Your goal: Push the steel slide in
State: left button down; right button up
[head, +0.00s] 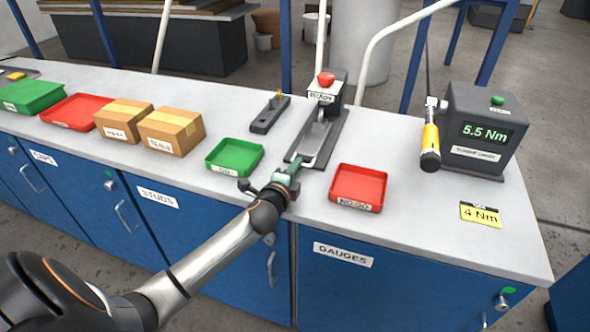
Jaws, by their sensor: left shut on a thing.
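The steel slide (309,152) sits in a dark fixture (332,128) on the grey bench top. The fixture has a block with a red button (326,79) and a white label at its far end. The front end of the slide sticks out towards me. My left gripper (293,168) comes in from the lower left and is shut at the slide's front end. The gripper covers that end, so the exact grip is hard to see. My right gripper is not in view.
A green tray (234,157) stands left of the fixture and a red NO-GO tray (358,187) right of it. A small dark block (268,114) lies behind the green tray. Boxes (171,130) stand further left. A tester (478,131) reading 5.5 Nm stands right.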

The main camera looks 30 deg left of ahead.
pick_arm(q)
jog(key=c, duration=1.2)
grip_release()
jog(key=shift+o, duration=0.2)
jog(key=v, duration=1.2)
jog(key=shift+s, duration=0.25)
jog(key=shift+r, duration=0.1)
